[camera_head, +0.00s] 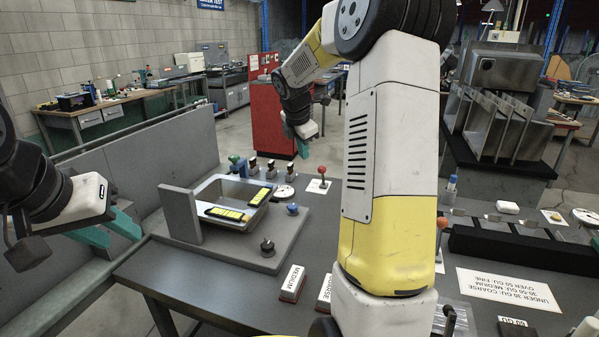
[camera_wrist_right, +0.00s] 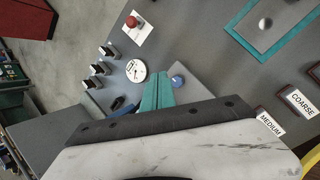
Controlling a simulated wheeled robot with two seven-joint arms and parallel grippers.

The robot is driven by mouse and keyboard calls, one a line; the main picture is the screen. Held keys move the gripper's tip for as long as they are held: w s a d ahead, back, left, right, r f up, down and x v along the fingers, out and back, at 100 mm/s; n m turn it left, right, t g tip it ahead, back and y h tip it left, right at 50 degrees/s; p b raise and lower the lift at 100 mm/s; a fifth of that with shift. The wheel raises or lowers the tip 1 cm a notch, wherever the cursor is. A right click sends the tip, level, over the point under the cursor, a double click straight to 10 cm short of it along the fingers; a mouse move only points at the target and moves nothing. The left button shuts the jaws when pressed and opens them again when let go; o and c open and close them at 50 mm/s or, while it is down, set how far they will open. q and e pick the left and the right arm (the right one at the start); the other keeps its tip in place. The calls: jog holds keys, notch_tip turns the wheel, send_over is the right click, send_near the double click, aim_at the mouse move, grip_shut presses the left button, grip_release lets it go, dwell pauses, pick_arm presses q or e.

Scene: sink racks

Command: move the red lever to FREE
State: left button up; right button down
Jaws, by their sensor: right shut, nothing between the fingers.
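The red lever (camera_head: 322,172) has a round red knob on a thin stem and rises from a white plate on the grey table, right of the sink. In the right wrist view its red knob (camera_wrist_right: 132,21) is at the top, over the white plate (camera_wrist_right: 142,33); any writing there is too small to read. My right gripper (camera_head: 303,150) is shut and empty, apart from the lever; its teal fingers (camera_wrist_right: 157,92) point toward the dial and blue knob in the wrist view. My left gripper (camera_head: 116,236) is open and empty at the far left, away from the lever.
A white dial (camera_wrist_right: 136,70) and blue knob (camera_wrist_right: 178,82) stand near the right fingers. Several small switches (camera_wrist_right: 104,50) line the table edge. MEDIUM (camera_head: 292,284) and COARSE blocks lie in front. My right arm hides the middle-right table.

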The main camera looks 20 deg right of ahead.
jog(key=w+d+f+n, duration=0.5)
jog(key=w+d+f, duration=0.5)
jog(key=w+f, duration=0.3)
jog(key=shift+w+d+f+g+h, duration=0.15)
jog(key=shift+d+f+g+h, duration=0.2)
jog(key=shift+f, duration=0.6)
jog(key=shift+r, duration=0.1)
